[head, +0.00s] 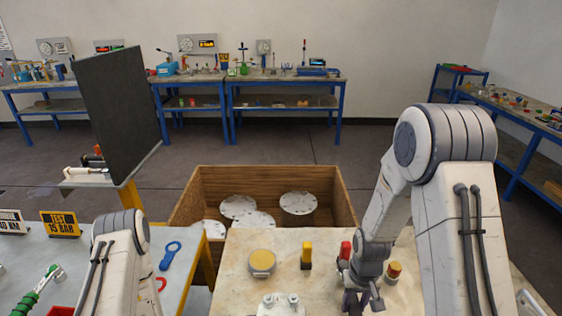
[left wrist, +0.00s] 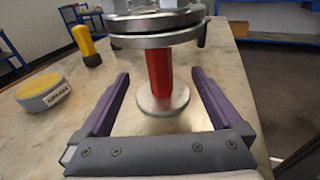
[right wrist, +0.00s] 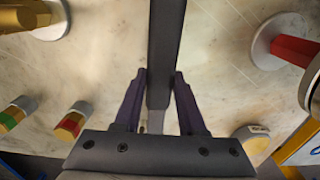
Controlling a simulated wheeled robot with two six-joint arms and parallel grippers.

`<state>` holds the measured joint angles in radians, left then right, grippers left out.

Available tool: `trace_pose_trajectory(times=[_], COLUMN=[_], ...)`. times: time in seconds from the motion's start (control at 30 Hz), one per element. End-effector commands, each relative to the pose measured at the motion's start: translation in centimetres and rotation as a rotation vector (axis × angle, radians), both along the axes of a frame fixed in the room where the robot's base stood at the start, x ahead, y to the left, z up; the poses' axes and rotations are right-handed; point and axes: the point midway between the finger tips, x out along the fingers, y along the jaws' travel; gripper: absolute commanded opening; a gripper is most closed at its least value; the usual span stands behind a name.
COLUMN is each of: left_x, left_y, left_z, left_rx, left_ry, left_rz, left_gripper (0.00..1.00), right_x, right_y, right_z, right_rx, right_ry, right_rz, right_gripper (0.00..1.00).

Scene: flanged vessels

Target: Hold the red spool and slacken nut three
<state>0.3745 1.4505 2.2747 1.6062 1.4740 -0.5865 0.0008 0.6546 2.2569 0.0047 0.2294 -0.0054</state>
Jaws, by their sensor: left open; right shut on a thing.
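The red spool (left wrist: 158,72) stands upright on a round metal foot, with thick metal flanges (left wrist: 155,32) on top. In the left wrist view, my open left gripper (left wrist: 160,76) has a finger on either side of the spool, with visible gaps. The spool also shows at the right of the right wrist view (right wrist: 295,50). In the head view, the vessel's top (head: 280,306) with bolt heads or nuts is cut by the lower edge; I cannot tell which is nut three. My right gripper (right wrist: 160,76) is shut on a dark grey bar-shaped tool (right wrist: 166,40), whose far end is out of view.
A grey tin with a yellow top (head: 262,262) and a yellow-and-black object (head: 306,255) stand beyond the vessel. A small red-and-yellow cylinder (head: 393,273) stands right of my right gripper. A wooden crate (head: 345,200) with white discs is behind the table. A dark panel (head: 118,110) rises at left.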

Motion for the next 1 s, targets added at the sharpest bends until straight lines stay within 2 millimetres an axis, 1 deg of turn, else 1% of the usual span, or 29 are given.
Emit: trace_pose_trajectory(times=[0.03, 0.1, 0.3, 0.5, 0.73, 0.77, 0.8, 0.87, 0.9, 1.0], left_x=[0.1, 0.4, 1.1, 1.3, 1.3, 1.3, 1.3, 1.3, 1.3, 1.3], left_y=[-0.8, -1.6, -3.1, -3.7, -3.7, -3.7, -3.7, -3.7, -3.7, -3.7], left_z=[-0.1, -0.2, -0.3, -0.4, -0.3, -0.3, -0.3, -0.3, -0.3, -0.4], left_rx=[0.0, 0.0, 0.0, 0.0, 0.0, 0.0, 0.0, 0.0, 0.0, 0.0], left_ry=[0.001, 0.001, -0.001, 0.0, 0.0, 0.0, 0.0, 0.0, 0.0, 0.0], left_rz=[-0.006, -0.007, -0.004, -0.001, 0.0, 0.0, 0.0, 0.0, 0.0, 0.0], left_gripper=[1.0, 1.0, 1.0, 1.0, 1.0, 0.89, 0.73, 0.5, 0.35, 0.0], right_x=[0.1, 0.1, 0.1, 0.1, 0.1, 0.1, 0.1, 0.1, 0.1, 0.1], right_y=[0.0, 0.0, 0.0, 0.0, 0.0, 0.0, 0.0, 0.0, 0.0, 0.0], right_z=[0.0, -0.1, -0.1, -0.2, -0.2, -0.2, -0.2, -0.2, -0.2, -0.2], right_rx=[0.0, 0.0, 0.0, 0.0, 0.0, 0.0, 0.0, 0.0, 0.0, 0.0], right_ry=[-0.001, -0.001, -0.001, -0.001, -0.001, -0.001, -0.001, -0.001, -0.001, -0.001], right_rz=[0.0, 0.0, 0.0, 0.0, 0.0, 0.0, 0.0, 0.0, 0.0, 0.0], right_gripper=[0.0, 0.0, 0.0, 0.0, 0.0, 0.0, 0.0, 0.0, 0.0, 0.0])
